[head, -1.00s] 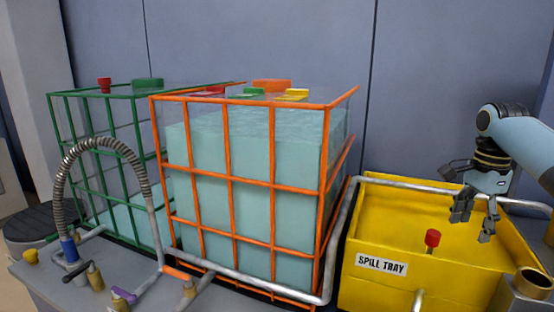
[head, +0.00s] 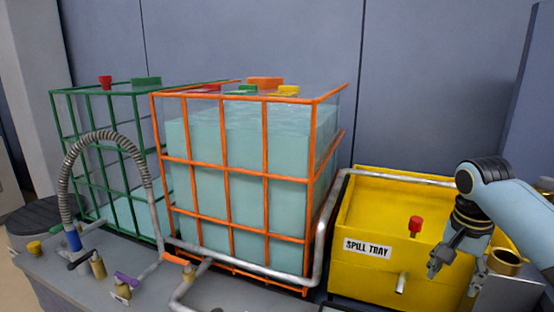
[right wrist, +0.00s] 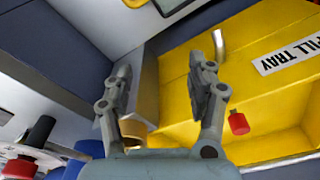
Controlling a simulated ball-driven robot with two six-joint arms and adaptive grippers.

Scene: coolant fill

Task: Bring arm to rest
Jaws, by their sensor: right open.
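My right gripper (head: 452,268) is in front of the right part of the yellow spill tray in the head view, with its fingers pointing down. In the right wrist view the two fingers (right wrist: 165,85) are spread apart with nothing between them. The valve's red cap also shows in the right wrist view (right wrist: 238,123), to the right of the fingers. My left gripper is not in view.
An orange-framed tank (head: 225,170) of pale liquid stands mid-table, with a green-framed tank (head: 107,150) behind it at left. A ribbed hose (head: 65,185) arches at left. A grey pipe (head: 323,220) runs between tank and tray. A brass cup (head: 505,262) stands right of my gripper.

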